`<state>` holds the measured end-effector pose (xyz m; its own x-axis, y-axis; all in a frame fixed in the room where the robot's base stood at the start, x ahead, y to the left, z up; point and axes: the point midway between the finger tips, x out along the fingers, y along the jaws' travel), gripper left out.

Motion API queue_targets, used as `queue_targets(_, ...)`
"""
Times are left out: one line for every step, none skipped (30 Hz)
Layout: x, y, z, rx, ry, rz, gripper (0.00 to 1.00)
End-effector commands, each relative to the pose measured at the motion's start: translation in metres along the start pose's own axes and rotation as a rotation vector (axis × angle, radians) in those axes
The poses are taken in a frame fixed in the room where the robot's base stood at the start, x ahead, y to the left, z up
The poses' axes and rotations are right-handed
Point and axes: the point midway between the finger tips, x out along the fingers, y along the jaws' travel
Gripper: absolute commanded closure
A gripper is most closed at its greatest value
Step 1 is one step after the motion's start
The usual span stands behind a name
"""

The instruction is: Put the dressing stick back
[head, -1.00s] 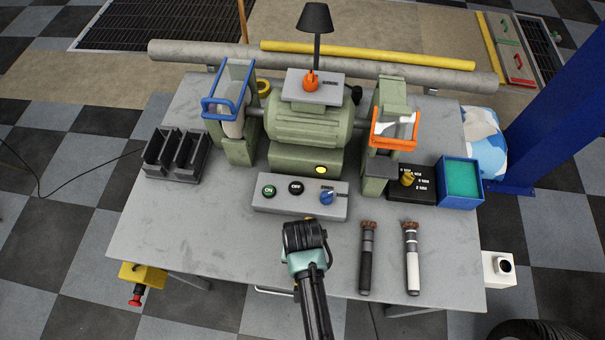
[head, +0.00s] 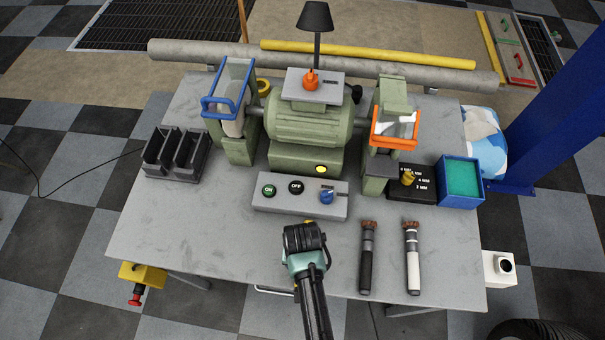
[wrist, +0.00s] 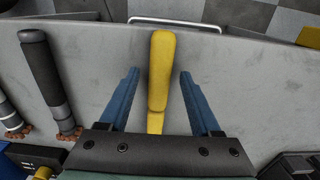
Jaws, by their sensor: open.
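My gripper (head: 308,226) is open above the front middle of the table, before the grey control panel. In the wrist view, a yellow stick-like piece (wrist: 161,70) lies lengthwise between the spread blue fingers (wrist: 157,88), with a gap on each side. In the head view my gripper mostly hides it. Two brown-tipped tools lie to the right: one with a dark handle (head: 367,258) and one with a white handle (head: 412,260). I cannot tell for sure which piece is the dressing stick. A black slotted holder (head: 175,154) stands at the table's left, with no stick visible in it.
A green bench grinder (head: 308,122) stands at the back, with a blue-framed guard left and an orange-framed guard right. The control panel (head: 300,197) is in front of it. A blue box (head: 461,198) stands at the right. The table's front left (head: 190,230) is clear.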

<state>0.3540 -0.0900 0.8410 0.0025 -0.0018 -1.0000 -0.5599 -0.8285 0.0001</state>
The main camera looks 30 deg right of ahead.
Motion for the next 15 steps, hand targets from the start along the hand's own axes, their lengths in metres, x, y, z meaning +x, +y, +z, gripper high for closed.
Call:
queue_targets(-0.001,0.000,0.000,0.000,0.000,0.000,0.36)
queue_targets(-0.003,0.000,0.000,0.000,0.000,0.000,0.36)
queue_targets(-0.006,0.000,0.000,0.000,0.001,0.000,0.36)
queue_targets(-0.006,0.000,0.000,0.000,0.002,-0.001,0.36)
queue_targets(-0.009,0.000,-0.001,0.000,0.003,-0.001,0.36)
queue_targets(-0.014,0.000,-0.001,0.000,0.002,-0.001,0.36)
queue_targets(-0.018,0.000,-0.001,0.000,0.004,-0.001,0.36)
queue_targets(-0.023,0.000,-0.001,0.000,0.004,-0.001,0.36)
queue_targets(-0.030,-0.001,-0.001,0.000,0.005,-0.002,0.36)
queue_targets(-0.036,0.000,-0.001,0.000,0.004,-0.001,0.36)
queue_targets(-0.042,0.000,-0.001,0.000,0.005,-0.002,0.36)
queue_targets(-0.050,-0.001,-0.001,0.000,0.005,-0.002,0.36)
queue_targets(-0.057,0.000,-0.001,0.000,0.004,-0.001,0.36)
queue_targets(-0.063,0.000,-0.001,0.000,0.005,-0.002,0.36)
queue_targets(-0.071,-0.001,-0.001,0.000,0.005,-0.002,0.36)
